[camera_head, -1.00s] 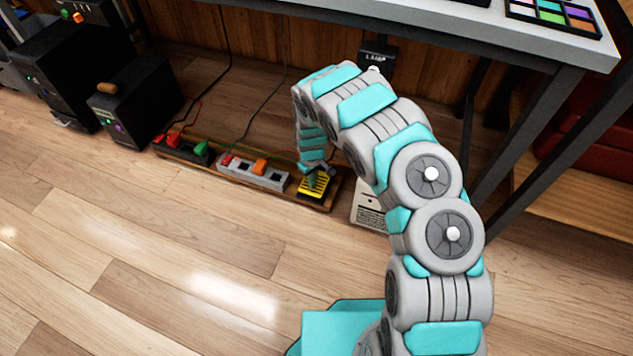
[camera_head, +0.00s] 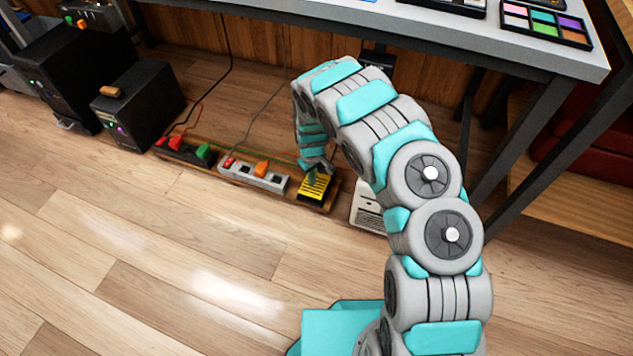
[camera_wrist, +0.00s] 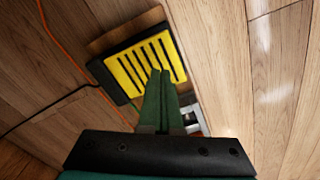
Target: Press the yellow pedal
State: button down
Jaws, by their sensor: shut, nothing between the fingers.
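The yellow pedal (camera_head: 316,186) with black stripes sits at the right end of a wooden board on the floor. It also shows in the wrist view (camera_wrist: 140,66), in a dark housing. My gripper (camera_head: 311,178) points down at the pedal, over its left part in the head view. In the wrist view my gripper's green fingers (camera_wrist: 160,74) are together, with nothing between them, and their tips overlap the pedal's lower edge. I cannot tell whether the tips touch the pedal or hover just above it.
Left of the pedal on the board are a grey switch strip (camera_head: 255,175) with an orange switch and a black unit (camera_head: 183,151) with red and green switches. A white box (camera_head: 367,210) stands right of the pedal. A table (camera_head: 500,45) stands above; wooden floor in front is clear.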

notch_tip(320, 180, up, 4)
jog(key=shift+r+p, duration=0.15)
jog(key=shift+p, duration=0.8)
